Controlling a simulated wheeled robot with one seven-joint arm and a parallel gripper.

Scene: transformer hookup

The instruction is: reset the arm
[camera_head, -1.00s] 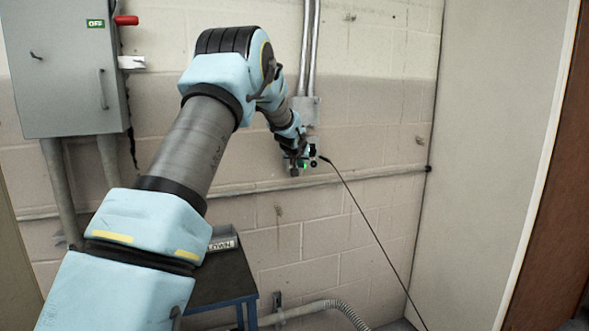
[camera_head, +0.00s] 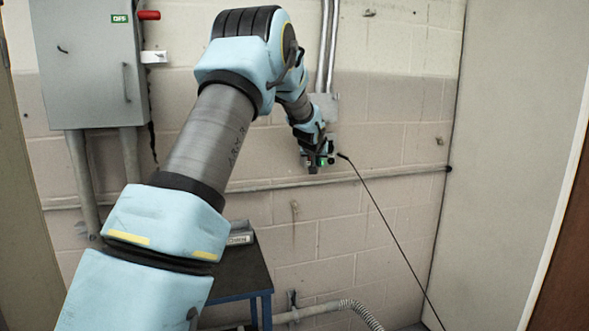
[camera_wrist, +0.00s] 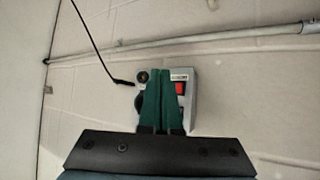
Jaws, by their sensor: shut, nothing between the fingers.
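My gripper (camera_head: 318,164) is near the back wall, in the middle of the head view, at the end of my light-blue arm. In the wrist view its two green fingers (camera_wrist: 162,100) are together with nothing between them. Behind the fingers, a grey wall box (camera_wrist: 190,97) with a red part and a round dark socket shows, partly hidden by them. A thin black cable (camera_head: 382,214) ends in a dark tip just right of my gripper in the head view. In the wrist view the cable (camera_wrist: 96,48) ends just left of the box; I cannot tell whether it touches it.
A grey electrical cabinet (camera_head: 88,62) with a red lever hangs at the upper left. A blue-framed table (camera_head: 245,272) with a small labelled tray stands below my arm. A horizontal pipe (camera_head: 400,171) runs along the wall. A pale panel (camera_head: 510,150) closes off the right.

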